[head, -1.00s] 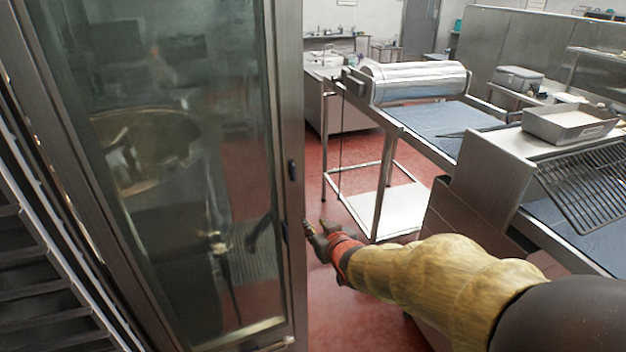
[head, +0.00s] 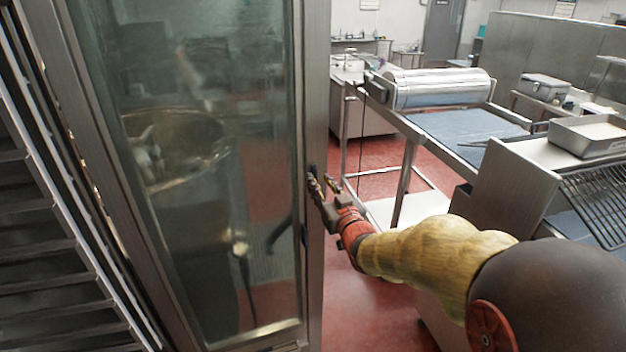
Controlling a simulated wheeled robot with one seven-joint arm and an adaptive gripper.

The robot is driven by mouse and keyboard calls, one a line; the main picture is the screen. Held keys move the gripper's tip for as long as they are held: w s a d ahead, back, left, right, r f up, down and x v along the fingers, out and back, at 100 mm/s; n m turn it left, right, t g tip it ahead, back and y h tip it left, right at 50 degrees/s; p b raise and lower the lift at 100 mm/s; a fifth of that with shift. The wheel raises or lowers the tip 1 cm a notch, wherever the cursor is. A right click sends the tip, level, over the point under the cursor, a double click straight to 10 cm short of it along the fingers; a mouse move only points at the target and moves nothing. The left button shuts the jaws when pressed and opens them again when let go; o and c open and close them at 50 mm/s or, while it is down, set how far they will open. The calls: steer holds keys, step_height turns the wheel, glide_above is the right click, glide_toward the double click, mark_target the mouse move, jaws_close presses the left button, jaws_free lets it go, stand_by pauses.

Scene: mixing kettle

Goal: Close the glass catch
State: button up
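The glass door (head: 200,150) in its metal frame stands on the left, swung out from the racked cabinet. A small black catch (head: 313,171) sits on the door's right upright. A second black fitting (head: 306,235) sits lower on the same upright. My gripper (head: 323,184) is at the upright, with one finger over or beside the upper catch. The two fingers are spread apart with nothing seen between them. Whether a finger touches the catch cannot be told.
Cabinet rack slats (head: 40,250) run along the left edge. A metal roller (head: 437,88) lies on a blue-topped table at the right. A steel tray (head: 590,137) and a wire rack (head: 603,198) are on the right counter. Red floor (head: 365,310) is open beside the door.

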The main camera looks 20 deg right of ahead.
mark_target(315, 176)
steer(key=shift+w, duration=0.7)
steer(key=shift+w+a+b, duration=0.1)
steer(key=shift+w+b, duration=0.25)
steer(key=shift+w, duration=0.15)
steer(key=shift+c, duration=0.4)
jaws_close()
